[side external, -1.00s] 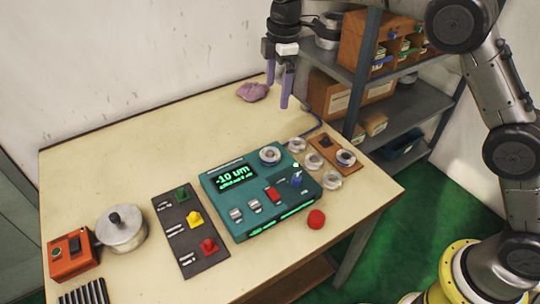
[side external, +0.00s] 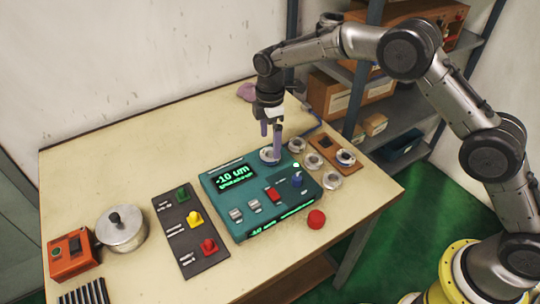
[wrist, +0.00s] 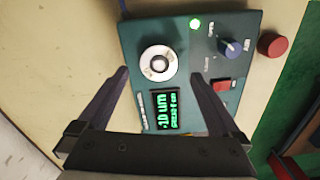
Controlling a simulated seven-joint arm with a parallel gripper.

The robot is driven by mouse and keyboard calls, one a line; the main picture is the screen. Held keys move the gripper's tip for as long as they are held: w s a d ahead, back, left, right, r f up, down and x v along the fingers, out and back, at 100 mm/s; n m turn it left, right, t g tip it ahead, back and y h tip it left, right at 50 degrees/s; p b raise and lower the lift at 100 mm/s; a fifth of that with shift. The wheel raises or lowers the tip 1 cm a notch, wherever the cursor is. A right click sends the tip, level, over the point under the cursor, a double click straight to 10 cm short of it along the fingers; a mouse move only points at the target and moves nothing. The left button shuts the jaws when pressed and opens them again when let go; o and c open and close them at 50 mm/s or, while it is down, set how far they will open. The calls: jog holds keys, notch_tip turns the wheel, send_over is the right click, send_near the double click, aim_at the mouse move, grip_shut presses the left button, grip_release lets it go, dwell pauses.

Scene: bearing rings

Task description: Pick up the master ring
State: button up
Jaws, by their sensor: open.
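A silver ring with a dark centre (side external: 269,156) sits on the far part of the teal gauge box (side external: 225,190); it also shows in the wrist view (wrist: 159,62). Another ring (side external: 345,158) sits on a brown wooden block (side external: 325,146) at the right. No label shows which one is the master ring. My gripper (side external: 270,146) is open and points down at the ring on the gauge. In the wrist view its fingers (wrist: 160,76) stand apart, left and right of that ring, with nothing between them. I cannot tell the exact height of the fingertips above the box.
Several loose silver rings (side external: 313,161) lie between gauge and block. The gauge has a blue knob (side external: 297,180), a red switch (side external: 273,194) and a lit display. A red button (side external: 316,218), a dark panel (side external: 190,230) and a lidded pot (side external: 121,231) stand nearby. The left back table is clear.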

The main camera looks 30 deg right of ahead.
aim_at(270, 152)
notch_tip(270, 152, down, 4)
jog(key=shift+f, duration=0.2)
jog(key=shift+w+r, duration=0.1)
grip_shut()
dwell(0.4)
